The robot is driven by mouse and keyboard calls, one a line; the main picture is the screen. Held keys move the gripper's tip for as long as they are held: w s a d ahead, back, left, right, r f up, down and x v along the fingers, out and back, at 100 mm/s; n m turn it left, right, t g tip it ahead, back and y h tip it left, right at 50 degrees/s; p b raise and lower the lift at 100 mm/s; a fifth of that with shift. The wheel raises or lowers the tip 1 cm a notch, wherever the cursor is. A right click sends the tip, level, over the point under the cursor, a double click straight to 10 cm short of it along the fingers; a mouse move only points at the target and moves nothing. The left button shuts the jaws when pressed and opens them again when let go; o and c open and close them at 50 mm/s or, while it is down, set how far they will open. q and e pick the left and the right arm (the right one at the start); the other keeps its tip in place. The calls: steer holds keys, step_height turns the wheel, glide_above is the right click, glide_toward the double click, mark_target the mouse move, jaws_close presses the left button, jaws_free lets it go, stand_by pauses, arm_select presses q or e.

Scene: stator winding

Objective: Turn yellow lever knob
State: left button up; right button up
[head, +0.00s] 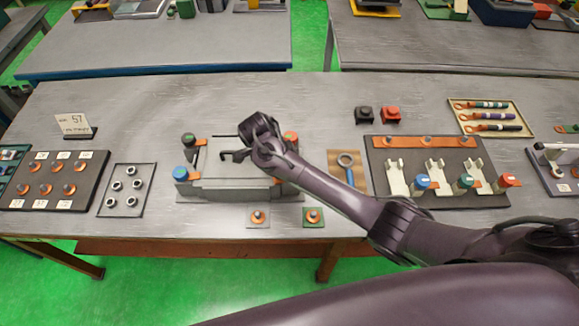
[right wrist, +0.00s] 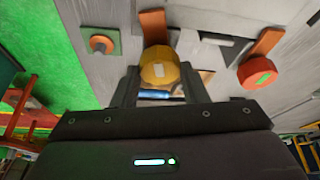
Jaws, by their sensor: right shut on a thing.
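The yellow lever knob (right wrist: 160,68) shows in the right wrist view, on the end of an orange lever (right wrist: 152,27). My right gripper (right wrist: 160,80) has a finger on each side of the knob and is shut on it. In the head view my right arm reaches over the grey fixture (head: 230,188) and hides the yellow knob and the fingertips. The fixture also has a blue knob (head: 180,173) at its front left, a green-topped knob (head: 188,140) at its back left and a red knob (head: 290,137) at its back right. My left gripper is not in view.
Two small plates with orange discs (head: 258,217) lie in front of the fixture. A ring tool (head: 346,166) on a brown board and a dark lever panel (head: 400,150) stand to the right. A tray of nuts (head: 146,191) lies to the left.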

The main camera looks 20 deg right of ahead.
steer(key=shift+w+r+m, duration=0.25)
steer(key=shift+m, duration=0.35)
steer(key=shift+g, duration=0.3)
steer(key=o, duration=0.7)
steer(key=shift+c, duration=0.2)
steer(key=o, duration=0.3)
steer(key=shift+s+a+f, duration=0.1)
steer(key=shift+s, duration=0.05)
